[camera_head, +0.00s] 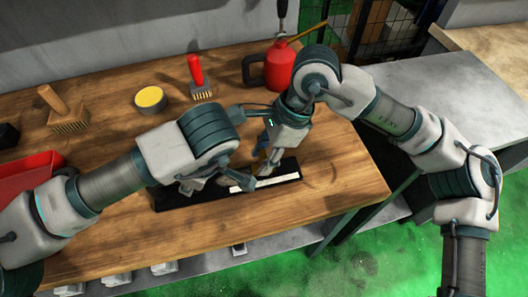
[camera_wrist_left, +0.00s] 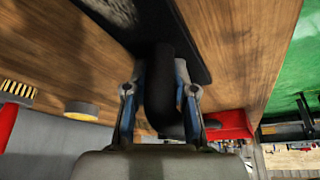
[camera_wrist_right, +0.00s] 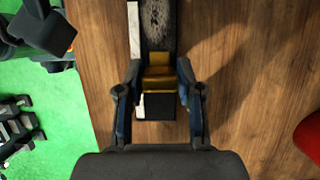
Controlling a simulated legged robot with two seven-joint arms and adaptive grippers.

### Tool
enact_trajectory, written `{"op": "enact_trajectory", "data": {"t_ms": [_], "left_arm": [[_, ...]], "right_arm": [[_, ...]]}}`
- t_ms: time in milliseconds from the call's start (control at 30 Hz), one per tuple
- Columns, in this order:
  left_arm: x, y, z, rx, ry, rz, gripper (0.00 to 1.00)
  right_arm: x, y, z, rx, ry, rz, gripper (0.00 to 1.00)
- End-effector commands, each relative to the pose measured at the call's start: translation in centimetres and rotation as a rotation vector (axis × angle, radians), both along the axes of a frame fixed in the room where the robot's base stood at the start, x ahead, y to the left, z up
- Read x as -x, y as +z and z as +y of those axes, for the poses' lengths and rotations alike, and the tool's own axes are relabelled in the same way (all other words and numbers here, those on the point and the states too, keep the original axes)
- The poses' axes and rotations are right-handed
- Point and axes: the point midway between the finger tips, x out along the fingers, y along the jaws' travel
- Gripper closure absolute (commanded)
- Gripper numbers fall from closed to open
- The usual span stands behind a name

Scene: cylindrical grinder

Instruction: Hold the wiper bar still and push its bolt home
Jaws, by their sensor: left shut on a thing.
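The wiper bar (camera_head: 175,197) is a long black bar with a white strip, lying on the wooden bench near its front edge. It also shows in the right wrist view (camera_wrist_right: 168,118). My left gripper (camera_head: 207,184) is shut on a thick black curved piece (camera_wrist_left: 160,92) by the bar, seen in the left wrist view. My right gripper (camera_head: 265,160) points down over the bar. Its fingers (camera_wrist_right: 161,72) stand apart on both sides of a yellow block (camera_wrist_right: 158,78); whether they press on it is unclear. I cannot make out the bolt for certain.
A red oil can (camera_head: 279,68) stands behind my right gripper. A red-handled brush (camera_head: 196,75), a yellow-topped tin (camera_head: 150,98), a wooden brush (camera_head: 62,112) and a red tray (camera_head: 30,172) are farther left.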

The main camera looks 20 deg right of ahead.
Motion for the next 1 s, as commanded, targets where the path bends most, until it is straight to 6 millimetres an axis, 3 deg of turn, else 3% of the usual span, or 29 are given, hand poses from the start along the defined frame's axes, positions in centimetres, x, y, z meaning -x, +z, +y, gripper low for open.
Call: {"op": "enact_trajectory", "data": {"t_ms": [33, 100, 267, 600, 900, 933, 1000], "left_arm": [[0.1, -0.3, 0.0, -0.003, -0.006, 0.01, 1.0], [0.1, -0.3, 0.0, -0.002, -0.007, 0.011, 1.0], [0.2, -0.3, -0.1, -0.002, -0.008, 0.012, 1.0], [0.3, -0.3, -0.2, -0.004, -0.01, 0.015, 1.0], [0.2, -0.3, -0.1, -0.005, -0.008, 0.014, 1.0], [0.2, -0.3, -0.1, -0.006, -0.008, 0.014, 1.0], [0.2, -0.3, -0.1, -0.006, -0.008, 0.014, 1.0]], "right_arm": [[-0.2, -0.2, -0.1, 0.001, -0.004, -0.002, 0.9], [-0.2, -0.2, -0.1, 0.001, -0.005, -0.002, 1.0], [-0.3, -0.2, -0.3, 0.0, -0.007, -0.002, 1.0], [-0.3, -0.3, -5.5, 0.0, -0.011, -0.002, 1.0], [-0.3, -0.4, -5.9, 0.005, -0.01, -0.001, 1.0], [-0.3, -0.4, -5.9, 0.005, -0.011, -0.001, 0.61], [-0.3, -0.4, -5.9, 0.005, -0.01, -0.001, 0.43]]}}
